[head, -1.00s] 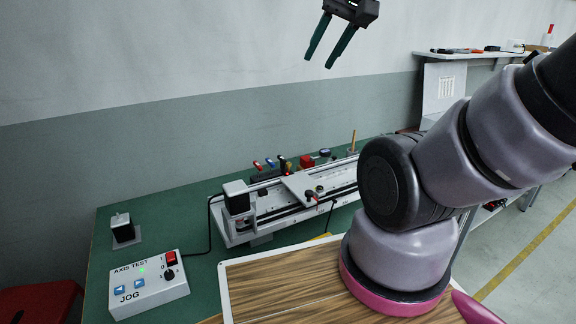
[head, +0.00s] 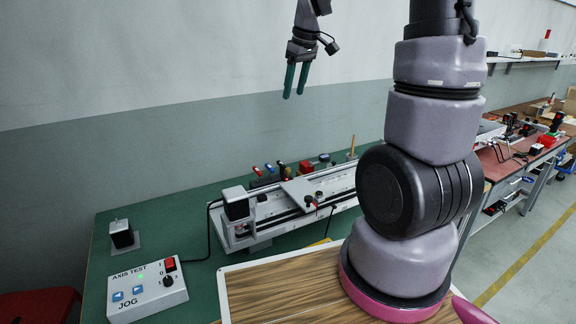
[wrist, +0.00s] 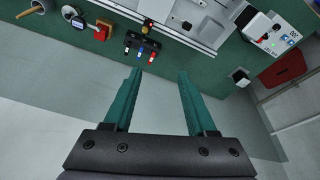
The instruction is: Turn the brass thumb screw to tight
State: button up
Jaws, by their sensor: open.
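My gripper (head: 294,94) is open and empty, high in front of the wall, with its two green fingers pointing down. In the wrist view (wrist: 161,72) the fingers are apart with nothing between them. The gantry axis (head: 275,215) lies on the green bench below, well apart from the gripper. A small brass-coloured piece (wrist: 148,22) shows at the gantry's back edge in the wrist view; I cannot tell for sure that it is the thumb screw. The carriage plate (head: 298,190) carries small knobs, too small to make out.
A grey AXIS TEST box (head: 147,290) stands at the bench's front left, a black motor (head: 121,234) behind it. Screwdrivers (wrist: 139,48) and a red block (wrist: 103,30) sit behind the gantry. A wooden board (head: 285,290) lies in front. The air around my gripper is clear.

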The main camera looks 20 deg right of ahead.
jog(key=w+f+n+g, duration=0.2)
jog(key=w+f+n, duration=0.2)
jog(key=w+f, duration=0.5)
jog(key=n+h, duration=0.1)
jog(key=n, duration=0.3)
send_over(288, 169)
notch_tip(288, 169, down, 10)
jog(key=r, duration=0.1)
jog(key=shift+g, duration=0.3)
notch_tip(288, 169, down, 12)
jog(key=shift+w+r, duration=0.1)
jog(key=shift+r, duration=0.1)
grip_shut()
